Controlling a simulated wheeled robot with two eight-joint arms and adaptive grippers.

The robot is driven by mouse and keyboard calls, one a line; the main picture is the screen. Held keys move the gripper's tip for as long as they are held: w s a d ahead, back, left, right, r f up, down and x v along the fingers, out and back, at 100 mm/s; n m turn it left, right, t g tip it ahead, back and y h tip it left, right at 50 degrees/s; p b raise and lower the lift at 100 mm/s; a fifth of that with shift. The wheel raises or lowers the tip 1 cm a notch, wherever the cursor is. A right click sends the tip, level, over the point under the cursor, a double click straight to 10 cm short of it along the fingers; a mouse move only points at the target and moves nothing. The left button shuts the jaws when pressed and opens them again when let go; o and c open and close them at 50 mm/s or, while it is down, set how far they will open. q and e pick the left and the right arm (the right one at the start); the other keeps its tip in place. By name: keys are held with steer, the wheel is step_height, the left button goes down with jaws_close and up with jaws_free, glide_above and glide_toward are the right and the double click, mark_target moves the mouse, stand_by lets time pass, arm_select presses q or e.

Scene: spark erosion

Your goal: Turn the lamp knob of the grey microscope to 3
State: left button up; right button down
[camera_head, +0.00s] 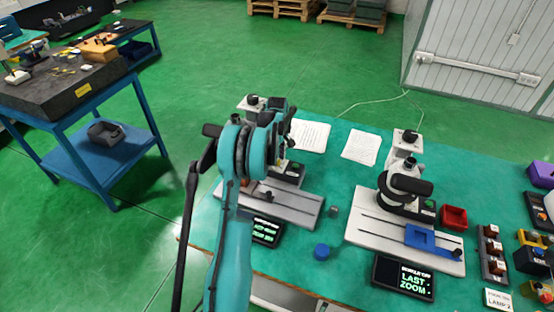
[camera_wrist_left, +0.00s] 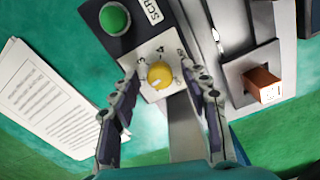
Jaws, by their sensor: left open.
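The left microscope (camera_head: 300,205), with a grey base, stands on the green bench, partly hidden behind my teal left arm. In the left wrist view, a round yellow knob (camera_wrist_left: 160,75) sits on a pale panel with a small printed scale. A pale mark shows on the knob, but I cannot tell which number it points to. My left gripper (camera_wrist_left: 159,64) is open, with one finger on each side of the knob; I cannot tell whether they touch it. A green button (camera_wrist_left: 115,18) is above left of the knob. My right gripper is not in view.
A second microscope (camera_head: 405,185) with a blue holder stands to the right. Near it are a red bin (camera_head: 453,217), a dark display (camera_head: 403,278) and a blue round object (camera_head: 321,252). Paper sheets (camera_head: 361,147) lie at the back. A brown block (camera_wrist_left: 263,85) shows at right in the wrist view.

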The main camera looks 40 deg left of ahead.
arm_select(q)
jaws_close()
steer(key=m, duration=0.6)
steer(key=shift+m, duration=0.3)
steer(key=m, duration=0.3)
steer(key=shift+m, duration=2.1)
